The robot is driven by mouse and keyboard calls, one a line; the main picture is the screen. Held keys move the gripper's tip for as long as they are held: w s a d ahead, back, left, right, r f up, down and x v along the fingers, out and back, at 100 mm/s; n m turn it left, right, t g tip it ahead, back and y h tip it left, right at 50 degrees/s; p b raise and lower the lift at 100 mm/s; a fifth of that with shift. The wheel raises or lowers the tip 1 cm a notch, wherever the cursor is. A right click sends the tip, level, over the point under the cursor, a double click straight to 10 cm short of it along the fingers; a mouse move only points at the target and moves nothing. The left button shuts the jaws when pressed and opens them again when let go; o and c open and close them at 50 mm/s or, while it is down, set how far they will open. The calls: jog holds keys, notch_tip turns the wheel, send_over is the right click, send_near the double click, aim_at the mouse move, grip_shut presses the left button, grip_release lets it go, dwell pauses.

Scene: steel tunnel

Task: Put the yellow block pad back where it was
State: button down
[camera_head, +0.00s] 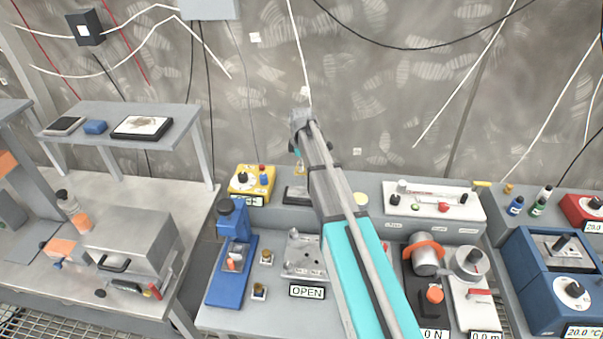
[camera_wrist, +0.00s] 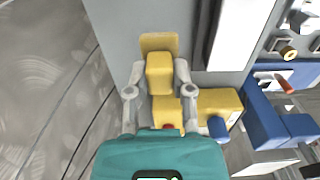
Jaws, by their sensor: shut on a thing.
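A yellow block (camera_wrist: 160,75) sits between the two grey fingers of my gripper (camera_wrist: 159,70) in the wrist view, and the gripper is shut on it. A second flat yellow piece (camera_wrist: 158,42) shows just beyond the block; I cannot tell whether the two touch or are one part. My arm hides most of the gripper there.
A yellow box with knobs (camera_head: 250,183) stands close to the left; it also shows in the wrist view (camera_wrist: 215,103). A dark flat plate (camera_head: 295,195) lies below. A blue device (camera_head: 232,258) and a white panel (camera_head: 435,200) flank the space. The wall is close behind.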

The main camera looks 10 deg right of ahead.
jog(key=shift+w+f+b, duration=0.5)
jog(key=shift+f+b, duration=0.2)
jog(key=shift+b, duration=0.05)
jog(key=shift+s+f+b, duration=0.1)
jog(key=shift+f+b, duration=1.2)
jog(key=shift+f, duration=0.05)
jog(key=shift+f, duration=0.15)
jog(key=c, duration=0.5)
grip_release()
jog(key=shift+r, duration=0.25)
notch_tip(320, 180, up, 12)
jog(key=p, duration=1.2)
